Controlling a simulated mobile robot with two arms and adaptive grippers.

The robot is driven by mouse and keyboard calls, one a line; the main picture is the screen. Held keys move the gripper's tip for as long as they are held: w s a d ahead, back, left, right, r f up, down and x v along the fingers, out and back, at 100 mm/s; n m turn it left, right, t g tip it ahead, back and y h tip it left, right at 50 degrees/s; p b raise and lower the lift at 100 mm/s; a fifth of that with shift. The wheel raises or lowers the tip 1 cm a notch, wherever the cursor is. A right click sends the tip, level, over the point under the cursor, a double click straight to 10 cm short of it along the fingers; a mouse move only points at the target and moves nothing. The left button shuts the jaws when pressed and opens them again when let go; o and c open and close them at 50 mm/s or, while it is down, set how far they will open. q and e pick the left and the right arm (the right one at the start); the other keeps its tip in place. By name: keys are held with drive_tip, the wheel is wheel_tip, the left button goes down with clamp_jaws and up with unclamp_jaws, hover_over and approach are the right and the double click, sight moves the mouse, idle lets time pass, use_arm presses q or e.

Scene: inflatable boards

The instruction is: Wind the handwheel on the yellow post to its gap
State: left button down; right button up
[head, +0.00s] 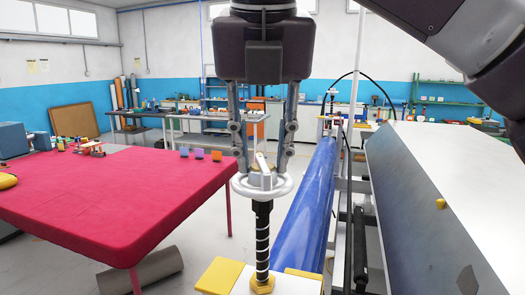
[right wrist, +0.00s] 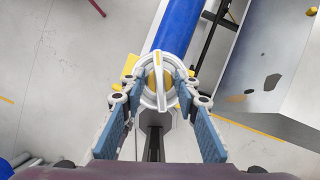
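The light grey handwheel (head: 240,187) sits level on top of an upright dark post with pale spiral bands (head: 262,225). A yellow nut (head: 262,285) is at the post's foot. A pale bar with a yellow mark crosses the wheel. My right gripper (head: 262,170) points straight down at the wheel, its two fingers apart on either side of the hub. In the right wrist view the blue-padded fingers (right wrist: 159,88) flank the wheel (right wrist: 146,101). I cannot tell whether they press on it. No gap on the wheel shows clearly. My left gripper is not in view.
A blue inflatable roll (head: 310,205) lies behind the post, beside a metal frame and large grey panel (head: 420,190). A red-covered table (head: 110,195) with small items stands left. Yellow and white blocks (head: 222,275) surround the post's foot.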

drive_tip(key=o, duration=0.4)
drive_tip(key=v, duration=1.2)
drive_tip(key=shift+s, duration=0.1)
